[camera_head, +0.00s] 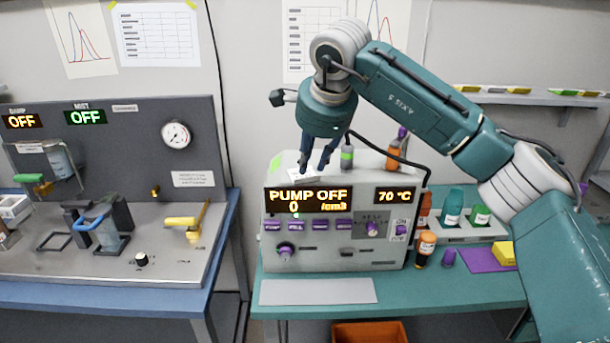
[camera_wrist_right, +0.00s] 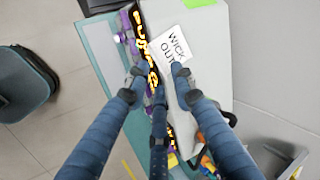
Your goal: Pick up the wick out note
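The wick out note (camera_head: 303,174) is a small white card lying on top of the grey pump unit (camera_head: 334,255), near its left end. In the right wrist view the note (camera_wrist_right: 172,44) shows the words "WICK OUT". My right gripper (camera_head: 319,163) is just above the note, pointing down. In the right wrist view its dark blue fingers (camera_wrist_right: 158,78) are spread apart, with one fingertip over the note's lower edge. I cannot tell whether that finger touches it. Nothing is held. My left gripper is out of view.
A green-capped vial (camera_head: 347,158) and an orange bottle (camera_head: 393,157) stand on the unit to the right of the gripper. A bottle rack (camera_head: 470,232) is to the right. A grey panel bench (camera_head: 110,180) is to the left. The wall behind is close.

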